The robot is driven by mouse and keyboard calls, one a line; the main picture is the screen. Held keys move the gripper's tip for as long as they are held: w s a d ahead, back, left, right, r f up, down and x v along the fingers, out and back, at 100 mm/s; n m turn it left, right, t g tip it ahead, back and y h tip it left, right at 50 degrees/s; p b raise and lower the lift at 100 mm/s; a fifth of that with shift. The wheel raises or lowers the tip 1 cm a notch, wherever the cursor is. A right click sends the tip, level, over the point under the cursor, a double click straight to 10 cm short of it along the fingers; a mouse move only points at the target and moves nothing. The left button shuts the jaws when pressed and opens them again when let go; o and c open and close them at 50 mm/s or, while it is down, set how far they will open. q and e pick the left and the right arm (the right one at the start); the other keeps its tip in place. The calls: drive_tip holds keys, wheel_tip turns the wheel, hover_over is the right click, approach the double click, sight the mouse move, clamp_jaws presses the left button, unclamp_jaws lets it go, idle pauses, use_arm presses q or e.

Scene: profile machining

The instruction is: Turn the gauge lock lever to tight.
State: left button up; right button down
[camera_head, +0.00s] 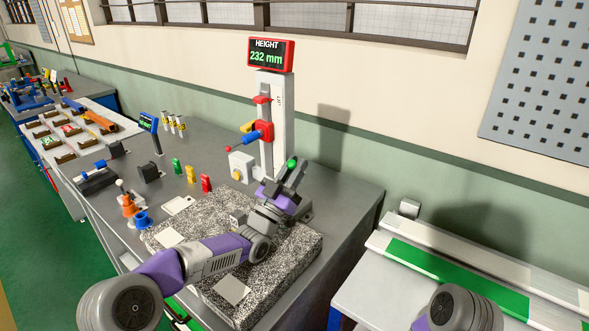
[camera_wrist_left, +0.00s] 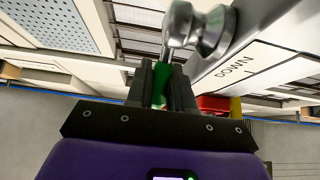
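The height gauge stands at the back of the granite plate (camera_head: 190,262), with a pale column (camera_head: 279,130) and a red-framed display (camera_head: 270,55) reading "HEIGHT 232 mm". A red carriage (camera_head: 263,131) with a blue handle is on the column. My left gripper (camera_head: 293,172) is low beside the column, with a green knob (camera_head: 292,163) at its fingers. In the left wrist view, a metal lever (camera_wrist_left: 178,25) runs from a round pivot down to a green grip (camera_wrist_left: 160,88) between the two dark fingers, which look closed on it. My right gripper is out of view.
Red, yellow and green small pieces (camera_head: 191,174) stand left of the gauge. A blue ring piece (camera_head: 141,219) and an orange piece (camera_head: 129,205) are near the plate's left corner. A white bench with a green strip (camera_head: 455,276) is at right.

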use_arm(q)
drive_tip(key=o, duration=0.4)
drive_tip(key=shift+c, duration=0.2)
drive_tip(key=shift+s+a+f, duration=0.25)
drive_tip(key=shift+s+f, duration=0.05)
drive_tip(key=shift+s, duration=0.05)
drive_tip(key=s+a, duration=0.7)
drive_tip(key=s, duration=0.3)
drive_tip(key=shift+p, duration=0.45)
drive_tip(key=shift+w, duration=0.1)
